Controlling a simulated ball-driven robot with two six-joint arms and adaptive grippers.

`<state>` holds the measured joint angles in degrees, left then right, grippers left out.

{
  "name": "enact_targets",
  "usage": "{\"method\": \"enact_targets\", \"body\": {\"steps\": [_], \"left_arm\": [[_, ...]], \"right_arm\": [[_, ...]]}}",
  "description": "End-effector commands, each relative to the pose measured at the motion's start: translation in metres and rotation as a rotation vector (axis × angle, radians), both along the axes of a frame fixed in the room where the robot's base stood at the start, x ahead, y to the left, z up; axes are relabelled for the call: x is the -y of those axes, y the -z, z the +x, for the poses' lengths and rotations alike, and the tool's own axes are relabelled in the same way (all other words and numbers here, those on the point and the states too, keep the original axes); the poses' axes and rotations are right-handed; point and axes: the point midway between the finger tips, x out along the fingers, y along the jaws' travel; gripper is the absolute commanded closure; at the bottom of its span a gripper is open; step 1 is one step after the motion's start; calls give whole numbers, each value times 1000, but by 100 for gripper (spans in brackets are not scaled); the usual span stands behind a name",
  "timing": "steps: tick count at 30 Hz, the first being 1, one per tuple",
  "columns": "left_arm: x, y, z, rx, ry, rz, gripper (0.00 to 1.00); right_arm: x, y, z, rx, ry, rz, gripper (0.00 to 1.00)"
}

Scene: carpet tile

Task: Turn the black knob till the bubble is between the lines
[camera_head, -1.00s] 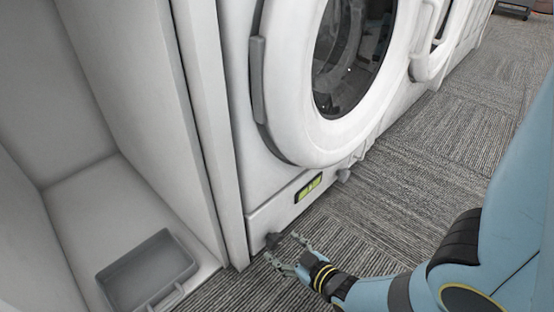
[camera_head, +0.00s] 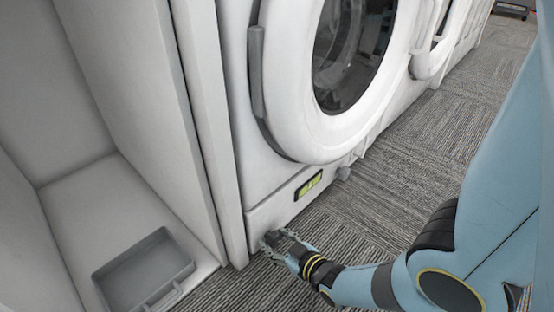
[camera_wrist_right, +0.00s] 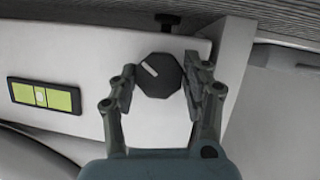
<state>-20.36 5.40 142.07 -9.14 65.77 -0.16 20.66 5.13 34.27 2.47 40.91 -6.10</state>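The black knob (camera_wrist_right: 158,78) sits low on the white washing machine's front panel (camera_head: 283,209). It has a white pointer mark, which tilts to the upper left in the right wrist view. My right gripper (camera_head: 274,243) is at the knob, with one finger on each side; in the wrist view its fingers (camera_wrist_right: 160,82) look open, with a small gap at the left finger. The level vial (camera_head: 308,186) is yellow-green in a black frame. In the wrist view the vial (camera_wrist_right: 43,96) has a paler patch near its middle, but the bubble is too small to be sure of. My left gripper is not in view.
A grey tray (camera_head: 111,285) lies in the white open compartment at the left. The machine's round door (camera_head: 290,130) is above the panel. A grey cap (camera_head: 344,173) sits right of the vial. Striped carpet (camera_head: 400,190) is clear to the right.

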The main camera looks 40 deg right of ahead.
Motion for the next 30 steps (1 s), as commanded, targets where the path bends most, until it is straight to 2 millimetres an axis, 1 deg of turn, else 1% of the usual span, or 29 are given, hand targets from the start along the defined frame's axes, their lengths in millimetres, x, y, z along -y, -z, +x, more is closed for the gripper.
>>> {"method": "enact_targets", "body": {"steps": [1,7,8,17,23,30], "left_arm": [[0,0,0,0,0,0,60],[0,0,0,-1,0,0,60],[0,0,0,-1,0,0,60],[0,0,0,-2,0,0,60],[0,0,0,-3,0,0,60],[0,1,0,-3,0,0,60]], "right_arm": [[0,0,0,0,0,0,60],[0,0,0,0,0,0,87],[0,0,0,0,0,0,88],[1,0,0,-3,0,53,88],[1,0,0,-13,-2,173,88],[2,0,0,-30,-2,354,88]]}}
